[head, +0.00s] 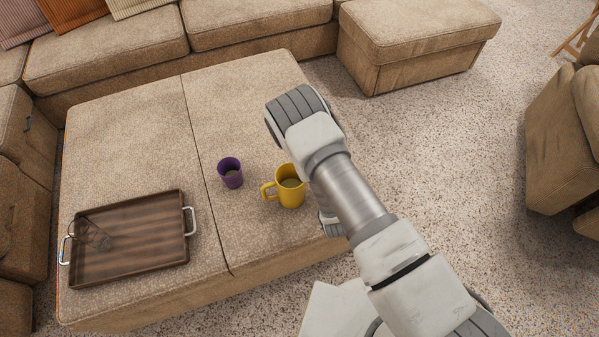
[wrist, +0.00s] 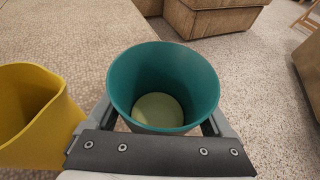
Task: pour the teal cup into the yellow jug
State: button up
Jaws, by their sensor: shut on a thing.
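The teal cup (wrist: 163,62) is between the fingers of my gripper (wrist: 162,122) in the wrist view, which is shut on it. I look down into its open mouth; a pale green content or floor shows at the bottom. The yellow jug (head: 291,196) stands upright on the beige ottoman (head: 140,110) in the head view, handle to the left, with something greenish inside. It also shows at the left of the wrist view (wrist: 28,110), beside the cup. In the head view my arm hides the teal cup and most of my gripper.
A purple cup (head: 231,175) with something inside stands left of the jug. A dark wooden tray (head: 128,262) with metal handles lies farther left on the ottoman. A sofa (head: 105,48) runs behind, with another ottoman (head: 418,40) at the back.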

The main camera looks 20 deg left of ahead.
jog(key=shift+s+a, duration=0.1)
jog(key=shift+a, duration=0.2)
jog(key=shift+s+a+r+n+t+h+b, duration=0.15)
jog(key=shift+a+r+n+t+h+b, duration=0.25)
jog(key=shift+n, duration=0.4)
jog(key=s+a+r+n+t+h+b, duration=0.1)
jog(key=a+r+n+t+h, duration=0.1)
jog(key=r+n, duration=0.5)
jog(key=shift+s+a+r+t, duration=0.2)
jog(key=shift+a+r+t, duration=0.4)
jog(key=shift+a, duration=0.1)
jog(key=shift+r+n+h+b, duration=0.2)
jog(key=shift+n+h+b, duration=0.15)
jog(key=shift+n+h, duration=0.05)
jog(key=shift+a+f+n+t+b, duration=0.15)
jog(key=shift+f+n+t+b, duration=0.45)
jog(key=shift+b, duration=0.55)
